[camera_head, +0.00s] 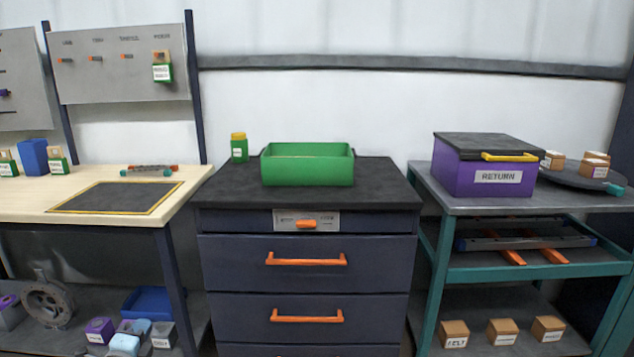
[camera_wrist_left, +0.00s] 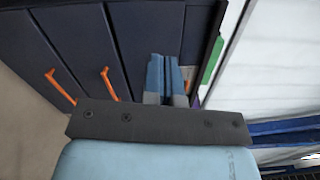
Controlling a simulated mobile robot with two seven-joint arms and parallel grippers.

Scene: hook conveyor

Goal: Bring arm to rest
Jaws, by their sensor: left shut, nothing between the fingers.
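My left gripper (camera_wrist_left: 166,75) shows in the left wrist view, its two blue fingers close together, shut and empty. It points towards the dark drawer cabinet (camera_wrist_left: 110,40), whose orange handles show to the left of the fingers. No arm or gripper of mine can be made out in the head view. My right gripper is in neither view.
The drawer cabinet (camera_head: 305,277) carries a green bin (camera_head: 308,171) and a green bottle with a yellow lid (camera_head: 239,148). A wooden workbench (camera_head: 95,178) stands left. A teal-framed shelf (camera_head: 437,250) stands right, with a purple RETURN box (camera_head: 465,178) on top.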

